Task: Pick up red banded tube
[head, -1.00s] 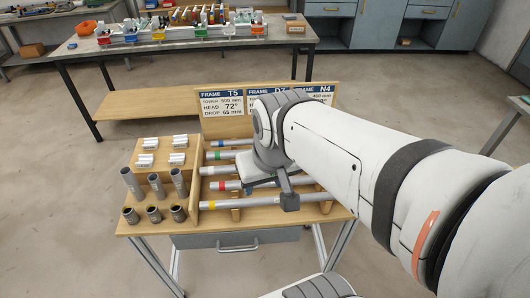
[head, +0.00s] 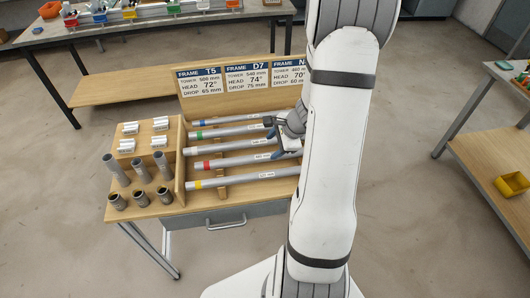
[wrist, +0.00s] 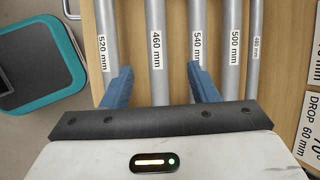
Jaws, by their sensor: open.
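The red banded tube (head: 235,162) lies on the wooden rack, second from the front, between the yellow banded tube (head: 235,180) and an unbanded-looking tube (head: 225,146). My gripper (head: 274,142) is open and empty over the right part of the tubes. In the wrist view, the tube marked 460 mm (wrist: 155,40) runs between my blue fingers (wrist: 160,72); by its place in the row it is the red banded one. The left finger overlaps the gap beside the 520 mm tube (wrist: 104,20), the right finger overlaps the 540 mm tube (wrist: 197,25). Finger height above the tubes is unclear.
Green (head: 225,132) and blue banded tubes (head: 225,121) lie behind. A sign board (head: 210,78) stands at the rack's back. A bench with a yellow bin (head: 512,183) is at the right.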

